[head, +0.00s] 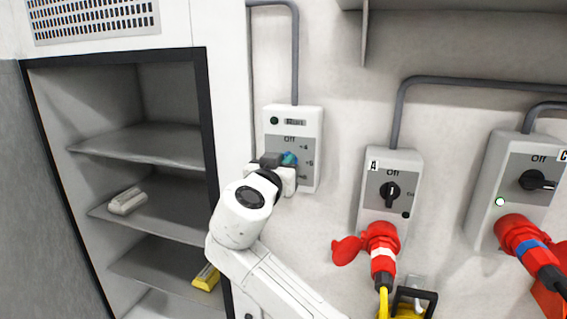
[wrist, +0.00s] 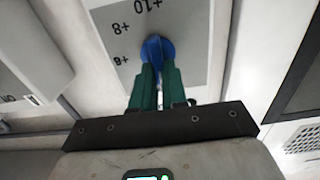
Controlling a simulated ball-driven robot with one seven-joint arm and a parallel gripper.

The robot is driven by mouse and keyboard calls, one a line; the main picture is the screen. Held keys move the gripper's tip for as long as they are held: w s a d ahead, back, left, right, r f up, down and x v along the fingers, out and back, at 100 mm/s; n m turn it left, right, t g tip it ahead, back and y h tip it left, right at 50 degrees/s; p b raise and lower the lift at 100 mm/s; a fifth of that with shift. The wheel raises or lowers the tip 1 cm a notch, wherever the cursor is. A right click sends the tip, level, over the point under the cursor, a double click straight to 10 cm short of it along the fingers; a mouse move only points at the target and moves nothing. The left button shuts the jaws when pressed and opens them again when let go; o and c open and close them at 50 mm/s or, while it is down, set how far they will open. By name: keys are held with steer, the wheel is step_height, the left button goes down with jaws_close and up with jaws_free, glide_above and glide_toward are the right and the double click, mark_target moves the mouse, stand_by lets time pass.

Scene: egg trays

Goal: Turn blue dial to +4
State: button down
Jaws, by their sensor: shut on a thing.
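The blue dial (head: 289,158) sits on a white wall control box (head: 308,180) with a grey face, left of the middle of the wall. My gripper (head: 279,163) is at the dial and covers part of it in the head view. In the wrist view the blue dial (wrist: 155,48) stands between the green fingertips of my gripper (wrist: 157,70), which are shut on it. Upside-down marks +10, +8 and +6 show on the grey face beside the dial. The dial's pointer and exact setting cannot be made out.
To the right are switch box A (head: 390,185) with a red plug (head: 381,245) and switch box C (head: 520,175) with another red plug (head: 522,235). Left is an open shelf unit (head: 150,145) holding a pale object (head: 127,201) and a yellow one (head: 206,278).

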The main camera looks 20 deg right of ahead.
steer(key=shift+f+b, duration=0.2)
steer(key=shift+b, duration=0.5)
steer(key=m+b, duration=0.3)
steer(key=b, duration=0.1)
steer(key=m+b, duration=0.2)
steer(key=b, duration=0.3)
steer(key=m+b, duration=0.3)
steer(key=b, duration=0.2)
steer(key=shift+s+d+f+m, duration=0.1)
steer(key=shift+s+d+m, duration=0.15)
steer(key=shift+d+m, duration=0.1)
steer(key=shift+b, duration=0.4)
steer(key=c, duration=1.2)
jaws_free()
steer(key=shift+o, duration=0.2)
